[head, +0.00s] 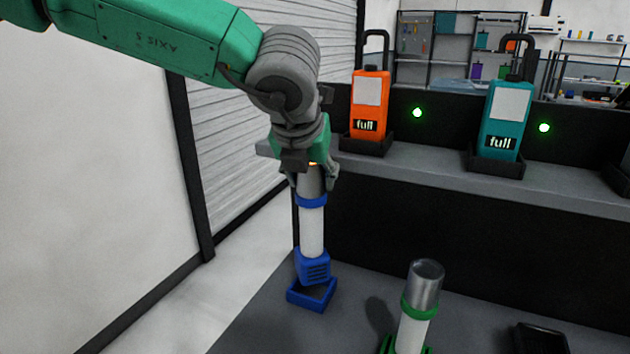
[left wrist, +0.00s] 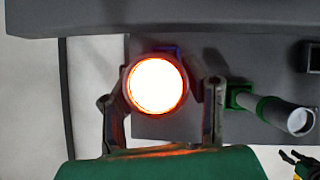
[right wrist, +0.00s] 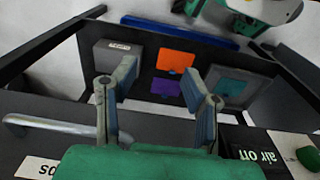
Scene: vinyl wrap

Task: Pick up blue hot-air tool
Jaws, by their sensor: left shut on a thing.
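The blue hot-air tool (head: 312,232), a white cylinder with blue bands and a grey metal nozzle, stands upright at the left end of the dark bench. My left gripper (head: 312,178) reaches down from above and is shut on its nozzle. In the left wrist view the nozzle mouth (left wrist: 157,87) glows white-orange between the fingers. The tool's blue lower end overlaps the blue square holder (head: 325,301); I cannot tell whether it touches it. My right gripper (right wrist: 158,72) shows only in the right wrist view, open and empty.
A green-banded tool (head: 413,325) stands to the right, with a black object (head: 541,339) beyond it. Orange (head: 370,103) and teal (head: 506,118) "full" bottles stand on the shelf behind. In the right wrist view, a metal handle (right wrist: 50,126) and coloured panels lie below my right gripper.

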